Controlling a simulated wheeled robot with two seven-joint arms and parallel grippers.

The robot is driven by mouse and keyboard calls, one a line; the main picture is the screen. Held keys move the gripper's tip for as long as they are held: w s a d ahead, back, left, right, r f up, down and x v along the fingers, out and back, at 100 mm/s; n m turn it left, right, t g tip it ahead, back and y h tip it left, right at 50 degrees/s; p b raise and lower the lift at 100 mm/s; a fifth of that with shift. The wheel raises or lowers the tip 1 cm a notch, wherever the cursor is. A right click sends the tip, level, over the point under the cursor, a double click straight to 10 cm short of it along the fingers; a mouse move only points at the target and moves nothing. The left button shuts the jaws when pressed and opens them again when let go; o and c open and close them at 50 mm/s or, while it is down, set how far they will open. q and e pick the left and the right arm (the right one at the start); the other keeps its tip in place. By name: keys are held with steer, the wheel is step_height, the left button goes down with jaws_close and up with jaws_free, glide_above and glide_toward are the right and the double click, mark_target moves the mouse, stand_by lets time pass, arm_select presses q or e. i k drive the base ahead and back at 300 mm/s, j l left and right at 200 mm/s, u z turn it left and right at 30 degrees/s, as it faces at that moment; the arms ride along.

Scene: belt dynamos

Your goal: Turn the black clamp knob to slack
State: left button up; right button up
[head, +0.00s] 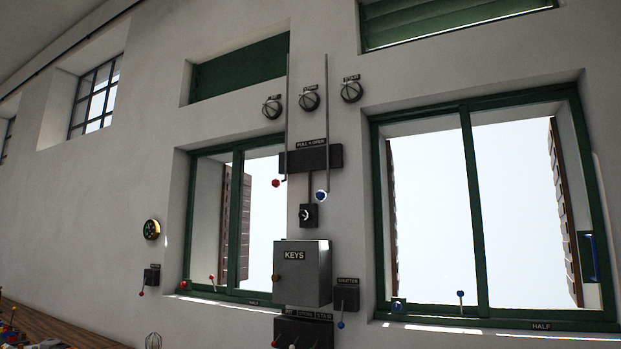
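Neither of my grippers is in view. No knob in the head view can be read as marked clamp or slack. A small black square plate with a dark round knob (309,215) is on the wall between the two windows, below a dark panel labelled PULL = OPEN (312,159). The knob has a pale mark on its face; its setting is too small to read. I cannot tell whether it is the clamp knob.
A grey KEYS box (302,272) sticks out below the knob. A SHUTTER lever box (346,296) is beside it. Three round fixtures (309,100) are higher up. Green-framed windows (486,200) flank these. A wooden surface with small clutter (14,333) is at lower left.

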mark_target(304, 215)
steer(key=i, duration=1.15)
steer(key=u, duration=0.05)
